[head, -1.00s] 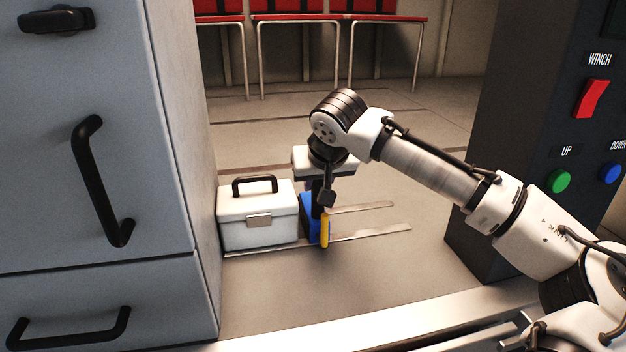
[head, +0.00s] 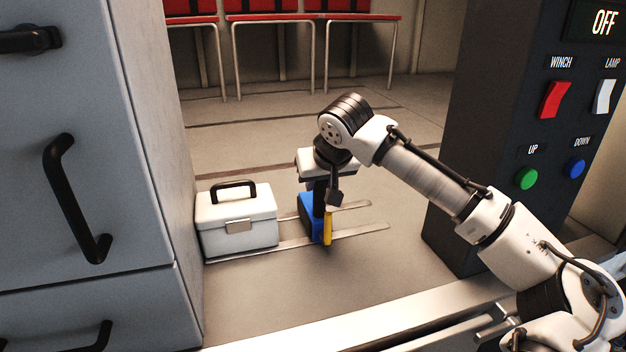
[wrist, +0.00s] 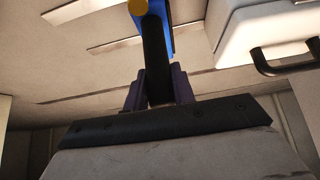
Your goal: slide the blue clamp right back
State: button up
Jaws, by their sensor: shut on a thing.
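The blue clamp (head: 306,213) sits on two flat metal rails (head: 350,233) on the floor, to the right of the white case (head: 236,226), with a gap between them. It has a dark upright handle and a yellow part at its front. My gripper (wrist: 157,88) is shut on the clamp's dark handle, coming from above. The wrist view shows the handle between the fingers, with the clamp's blue body (wrist: 169,32) beyond. In the head view my wrist hides the clamp's top. The rails run on to the right of the clamp.
A grey cabinet (head: 95,190) with black handles stands at the left. A dark control panel (head: 470,140) with switches and buttons stands at the right. Red seats (head: 265,6) line the back. The floor right of the clamp is clear.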

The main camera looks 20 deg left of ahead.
jog(key=shift+w+d, duration=0.1)
jog(key=shift+d, duration=0.05)
jog(key=w+d+p, duration=0.2)
jog(key=w+d, duration=0.1)
jog(key=d, duration=0.2)
jog(key=shift+w+d, duration=0.15)
jog(key=shift+w, duration=0.1)
dwell(1.0)
jog(key=shift+w+d+p, duration=0.4)
jog(key=shift+w+d, duration=0.15)
jog(key=shift+d, duration=0.25)
jog(key=shift+w+d+p, duration=0.45)
jog(key=shift+w+d, duration=0.1)
jog(key=shift+d, duration=0.25)
jog(key=shift+w+d+p, duration=0.4)
jog(key=shift+w+d, duration=0.15)
jog(key=shift+d, duration=0.25)
jog(key=o, duration=1.2)
jog(key=shift+c, duration=0.2)
jog(key=shift+r, duration=0.1)
